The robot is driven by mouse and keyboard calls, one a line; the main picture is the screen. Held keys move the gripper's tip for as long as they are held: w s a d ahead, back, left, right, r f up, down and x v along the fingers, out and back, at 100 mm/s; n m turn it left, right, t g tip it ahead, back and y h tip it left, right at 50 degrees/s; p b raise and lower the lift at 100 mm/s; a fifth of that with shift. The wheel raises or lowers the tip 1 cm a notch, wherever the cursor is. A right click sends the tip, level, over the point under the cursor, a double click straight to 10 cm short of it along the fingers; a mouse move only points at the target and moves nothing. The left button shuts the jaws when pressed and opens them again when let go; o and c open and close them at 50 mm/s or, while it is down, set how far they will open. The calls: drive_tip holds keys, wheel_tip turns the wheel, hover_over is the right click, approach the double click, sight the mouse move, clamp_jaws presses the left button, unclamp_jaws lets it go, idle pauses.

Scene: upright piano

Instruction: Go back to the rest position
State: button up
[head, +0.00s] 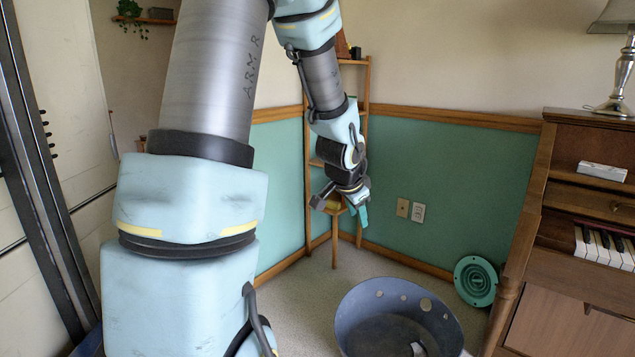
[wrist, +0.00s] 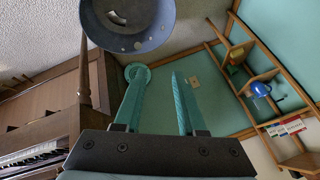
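My gripper (head: 360,213) hangs from my raised arm in front of the corner shelf, pointing down, in the head view. In the wrist view my gripper (wrist: 160,72) has its two teal fingers apart, with nothing between them. No object touches the fingers. The rest position itself is not marked in either view.
A blue-grey bin (head: 345,312) stands on the floor below and to the right of my gripper. A wooden corner shelf (head: 367,85) stands behind it. A green round disc (head: 476,281) leans at the wall. An upright piano (head: 540,190) with a lamp (head: 622,75) stands right.

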drive_tip(key=s+a+f+n+g+y, duration=0.1)
drive_tip(key=s+a+n+g+y, duration=0.25)
drive_tip(key=s+a+n, duration=0.95)
drive_tip(key=s+a+r+m+p, duration=0.1)
drive_tip(key=r+p, duration=0.8)
drive_tip(key=s+a+r+g+p, duration=0.1)
drive_tip(key=s+a+r+p, duration=0.1)
drive_tip(key=r+p, duration=0.7)
drive_tip(key=shift+s+m+h+p, duration=0.3)
drive_tip(key=shift+m+h+p, duration=0.05)
drive_tip(key=shift+m+h, duration=0.1)
